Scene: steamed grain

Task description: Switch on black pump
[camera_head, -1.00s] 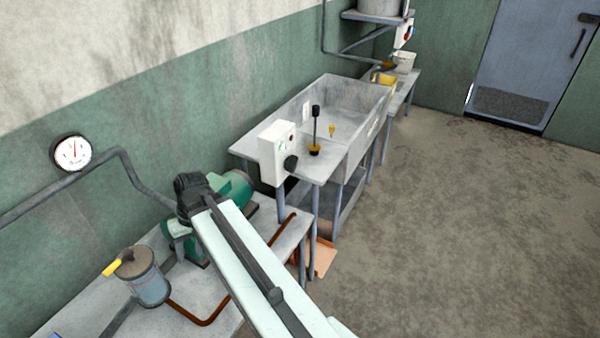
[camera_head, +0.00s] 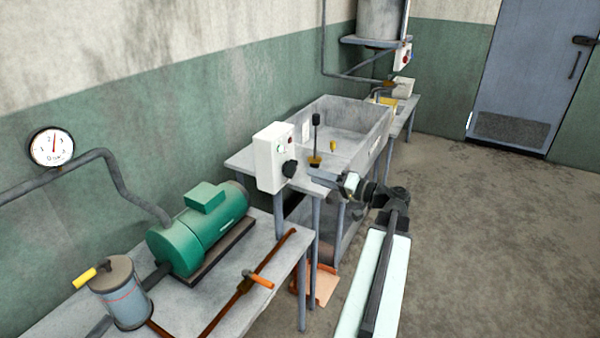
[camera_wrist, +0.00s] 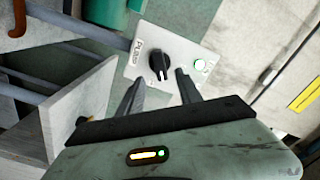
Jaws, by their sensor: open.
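A white control box (camera_head: 268,160) stands at the near end of the sink bench, with a black knob (camera_head: 290,169) on it. My gripper (camera_head: 318,181) is to the right of the box in the head view. In the wrist view my gripper (camera_wrist: 158,76) is open and empty, its two dark fingers pointing at the panel on either side of the knob's lower end. I cannot tell whether they touch it.
The sink (camera_head: 345,125) and a black upright lever (camera_head: 315,135) lie beyond the box. A green motor (camera_head: 197,232), a grey canister (camera_head: 122,295) and an orange-handled valve (camera_head: 258,279) are on the near table. The floor (camera_head: 480,240) at right is clear.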

